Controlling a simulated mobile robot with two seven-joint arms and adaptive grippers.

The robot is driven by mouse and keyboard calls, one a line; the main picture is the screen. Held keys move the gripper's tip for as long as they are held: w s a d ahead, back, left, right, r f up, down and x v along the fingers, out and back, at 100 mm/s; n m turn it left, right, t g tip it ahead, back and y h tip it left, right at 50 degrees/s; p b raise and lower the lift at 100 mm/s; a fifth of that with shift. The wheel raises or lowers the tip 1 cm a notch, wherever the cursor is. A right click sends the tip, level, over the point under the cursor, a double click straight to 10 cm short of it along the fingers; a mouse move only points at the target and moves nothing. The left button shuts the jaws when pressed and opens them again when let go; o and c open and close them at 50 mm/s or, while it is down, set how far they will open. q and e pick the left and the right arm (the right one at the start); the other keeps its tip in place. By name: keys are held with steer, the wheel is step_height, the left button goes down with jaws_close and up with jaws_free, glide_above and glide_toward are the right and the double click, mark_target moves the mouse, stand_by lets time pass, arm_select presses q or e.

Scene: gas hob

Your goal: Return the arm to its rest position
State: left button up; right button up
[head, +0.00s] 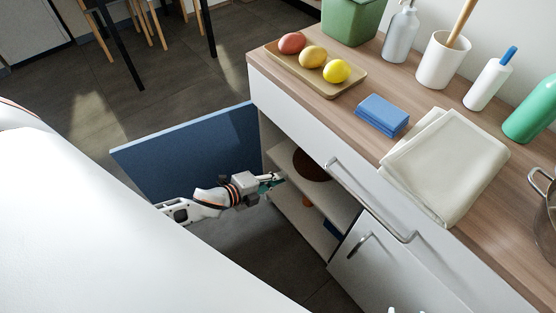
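My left gripper (272,182) is at the opening of the lower cabinet (281,156), just in front of its shelves. Its arm comes in from the left, in front of the open blue door (190,150). The fingers are small and dark teal, and I cannot tell whether they are open or shut or hold anything. A brown round item (312,165) lies on the upper shelf, beyond the fingertips. My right gripper cannot be made out; small pale shapes at the bottom edge are too cut off to identify.
The wooden counter carries a tray (345,87) with three fruits, blue cloths (382,115), a pale towel (445,165), a utensil crock (441,60), bottles and a pot (546,215). A drawer handle (370,200) juts out right of the gripper. Chairs stand on the floor behind.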

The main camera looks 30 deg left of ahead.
steer(key=shift+w+r, duration=0.25)
